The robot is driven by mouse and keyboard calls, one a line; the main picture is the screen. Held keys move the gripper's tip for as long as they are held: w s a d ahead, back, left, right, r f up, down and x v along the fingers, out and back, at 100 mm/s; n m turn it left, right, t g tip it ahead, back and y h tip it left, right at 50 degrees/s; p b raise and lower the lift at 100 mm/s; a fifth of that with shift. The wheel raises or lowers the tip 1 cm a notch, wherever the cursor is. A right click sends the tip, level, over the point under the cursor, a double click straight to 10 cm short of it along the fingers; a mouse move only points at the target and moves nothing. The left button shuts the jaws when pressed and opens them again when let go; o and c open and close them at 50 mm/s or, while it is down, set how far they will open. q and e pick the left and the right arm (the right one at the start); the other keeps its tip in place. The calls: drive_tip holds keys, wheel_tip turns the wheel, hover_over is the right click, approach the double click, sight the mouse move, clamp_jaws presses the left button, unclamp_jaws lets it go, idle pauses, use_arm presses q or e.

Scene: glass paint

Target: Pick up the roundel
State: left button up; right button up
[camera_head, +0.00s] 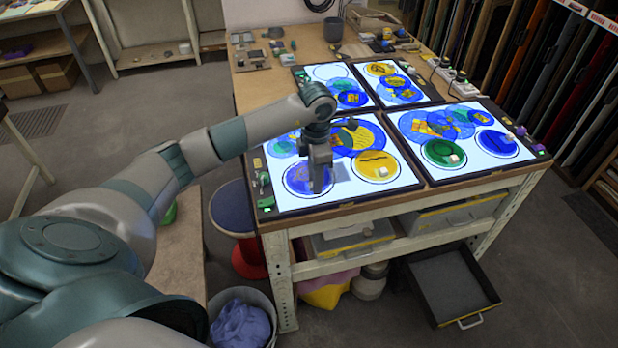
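My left gripper (318,188) points straight down over the front left light panel (330,200). Its tips are at a blue roundel (297,180) near that panel's left corner and hide part of it. I cannot tell whether the fingers touch the roundel or are apart. A yellow roundel (377,172) lies to the right on the same panel. On the front right panel lie a green roundel (434,153) and a blue one (497,143). More blue and yellow roundels overlap farther back. My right gripper is not in view.
The panels lie on a wooden workbench (262,92) with a cup (333,29) and small tools at the back. Small blocks line the panel edges. A stool (232,208), a bin (258,302) and an open drawer (450,290) are by the bench. Glass racks stand at right.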

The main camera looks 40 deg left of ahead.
use_arm(q)
clamp_jaws()
drive_tip(key=shift+r, duration=0.1)
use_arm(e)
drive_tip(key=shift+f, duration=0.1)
